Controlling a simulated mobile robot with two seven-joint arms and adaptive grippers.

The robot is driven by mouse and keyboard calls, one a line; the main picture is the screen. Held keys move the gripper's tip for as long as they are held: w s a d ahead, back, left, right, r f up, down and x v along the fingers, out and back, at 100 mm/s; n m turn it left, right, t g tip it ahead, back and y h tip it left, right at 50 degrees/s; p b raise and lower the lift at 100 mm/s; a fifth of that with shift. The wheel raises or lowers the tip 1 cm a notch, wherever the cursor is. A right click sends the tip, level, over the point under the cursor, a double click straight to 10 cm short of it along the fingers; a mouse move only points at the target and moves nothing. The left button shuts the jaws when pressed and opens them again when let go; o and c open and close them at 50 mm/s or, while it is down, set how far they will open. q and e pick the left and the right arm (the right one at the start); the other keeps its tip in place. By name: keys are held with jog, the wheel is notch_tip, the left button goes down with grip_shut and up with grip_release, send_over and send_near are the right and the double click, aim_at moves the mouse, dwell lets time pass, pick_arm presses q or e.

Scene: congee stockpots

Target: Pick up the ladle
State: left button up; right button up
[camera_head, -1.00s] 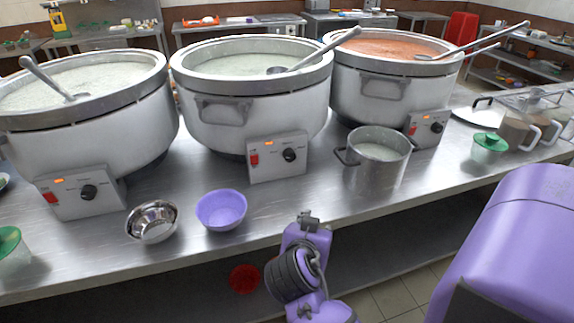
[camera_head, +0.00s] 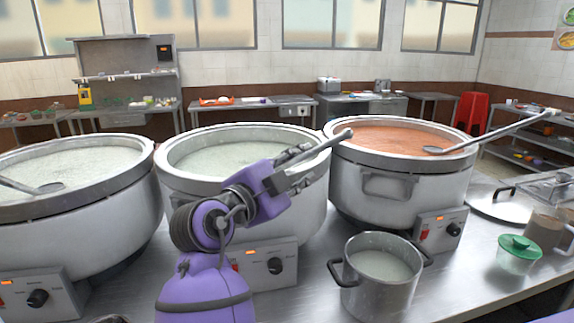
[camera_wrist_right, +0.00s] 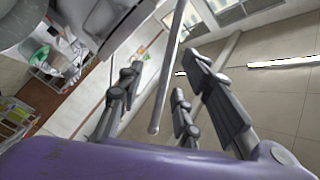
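Three large pots stand on the counter, each with a ladle. The middle pot's ladle (camera_head: 337,139) leans on the rim, its handle sticking out to the upper right; its bowl is hidden behind my right gripper. My right gripper (camera_head: 299,168) is over the middle pot's right side, close to that handle. In the right wrist view, a long thin handle (camera_wrist_right: 169,72) runs between the spread fingers of the right gripper (camera_wrist_right: 165,95), with clear gaps on both sides. The right gripper is open; contact with the handle is not visible. My left gripper is out of view.
The left pot (camera_head: 100,215) and right pot (camera_head: 400,190) flank the middle pot (camera_head: 315,215). Their ladles (camera_head: 45,188) (camera_head: 490,135) rest in them. A small two-handled pot (camera_head: 375,295) and a green-lidded container (camera_head: 518,256) stand in front, to the right.

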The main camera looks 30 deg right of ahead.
aim_at(310, 154)
jog(key=shift+w+d+r+p, duration=0.25)
jog(key=shift+d, duration=0.3)
jog(key=shift+w+d+r+p, duration=0.2)
jog(key=shift+w+d+p, duration=0.05)
jog(key=shift+d, duration=0.3)
jog(key=p+x, duration=0.1)
jog(key=x, duration=0.3)
jog(key=shift+w+d+r+p, duration=0.15)
jog(key=shift+w+p, duration=0.25)
jog(key=shift+w, duration=0.05)
jog(key=shift+w+d, duration=0.1)
jog(key=shift+d, duration=0.15)
jog(key=shift+c, duration=0.6)
grip_shut()
